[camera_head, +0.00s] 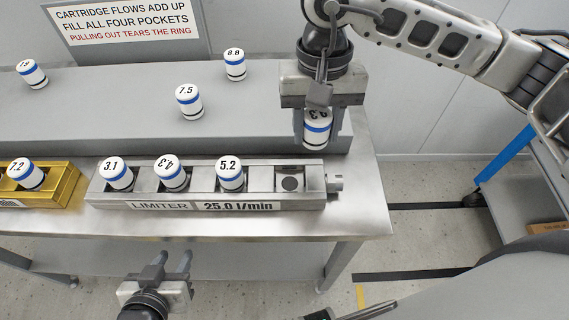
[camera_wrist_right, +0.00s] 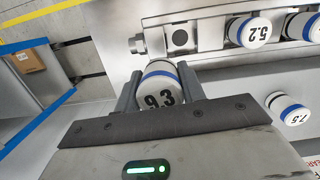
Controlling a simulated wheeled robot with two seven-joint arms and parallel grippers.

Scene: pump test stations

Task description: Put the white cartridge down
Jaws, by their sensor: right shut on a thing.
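My right gripper (camera_head: 316,118) is shut on a white cartridge (camera_head: 318,132) with a blue band. In the wrist view this cartridge (camera_wrist_right: 160,86) reads 9.3 and sits between both fingers. It is held above the bench, behind and slightly right of the limiter block's empty right-hand pocket (camera_head: 290,183). The grey limiter block (camera_head: 256,205), labelled 25.0 l/min, holds cartridges 3.1 (camera_head: 117,174), 4.3 (camera_head: 171,174) and 5.2 (camera_head: 230,174) in its other pockets. My left gripper (camera_head: 171,262) is open and empty in front of the bench.
Loose cartridges 7.5 (camera_head: 189,101), 8.8 (camera_head: 235,65) and another (camera_head: 33,73) stand on the raised grey shelf (camera_head: 120,120). A gold block (camera_head: 66,184) holds cartridge 7.2 (camera_head: 26,175). A sign (camera_head: 125,22) stands behind. A knob (camera_head: 335,184) sticks out at the limiter's right end.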

